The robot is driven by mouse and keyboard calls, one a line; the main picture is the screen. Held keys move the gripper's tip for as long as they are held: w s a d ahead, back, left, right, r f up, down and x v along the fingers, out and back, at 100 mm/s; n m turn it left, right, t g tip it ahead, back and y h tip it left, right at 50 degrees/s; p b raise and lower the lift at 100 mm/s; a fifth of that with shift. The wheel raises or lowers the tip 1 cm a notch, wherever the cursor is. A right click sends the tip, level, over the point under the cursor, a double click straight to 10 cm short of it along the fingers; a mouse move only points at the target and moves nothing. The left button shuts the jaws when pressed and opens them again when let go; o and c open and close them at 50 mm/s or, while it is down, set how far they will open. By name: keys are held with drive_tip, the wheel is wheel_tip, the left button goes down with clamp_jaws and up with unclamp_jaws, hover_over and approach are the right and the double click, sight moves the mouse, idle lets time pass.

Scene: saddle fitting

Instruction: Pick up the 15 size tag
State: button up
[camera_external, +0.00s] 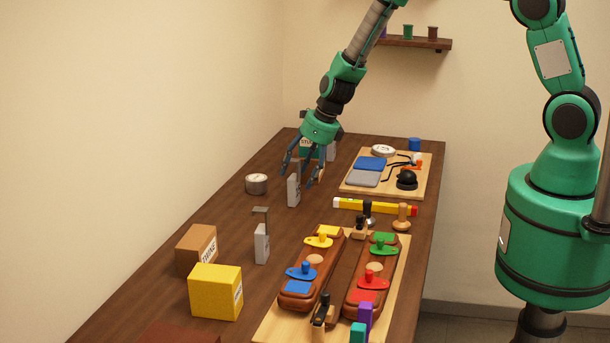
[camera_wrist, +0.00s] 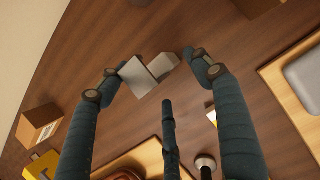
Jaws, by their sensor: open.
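A small grey-white stand (camera_external: 293,190) is below my gripper in the external view; a brownish upright piece above it is partly hidden by the fingers. In the wrist view a pale flat plate (camera_wrist: 138,77) and a grey block (camera_wrist: 163,65) lie between my fingers. My gripper (camera_external: 303,178) is open, with its blue-grey fingers pointing down around this piece. In the wrist view my gripper (camera_wrist: 155,65) has one finger left of it and one right, with gaps. A second grey stand (camera_external: 261,245) with a flat piece on top is nearer the camera. No number 15 is legible.
A round tin (camera_external: 257,184) stands left of my gripper. A yellow bar (camera_external: 372,207) lies to the right, before a wooden board (camera_external: 352,186). A brown box (camera_external: 197,250) and yellow box (camera_external: 215,292) stand nearer.

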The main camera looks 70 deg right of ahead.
sight(295, 186)
drive_tip(key=shift+f, duration=0.1)
drive_tip(key=shift+b+x, duration=0.7)
drive_tip(key=shift+x, duration=1.8)
drive_tip(key=shift+s, duration=0.1)
drive_tip(key=c, duration=1.5)
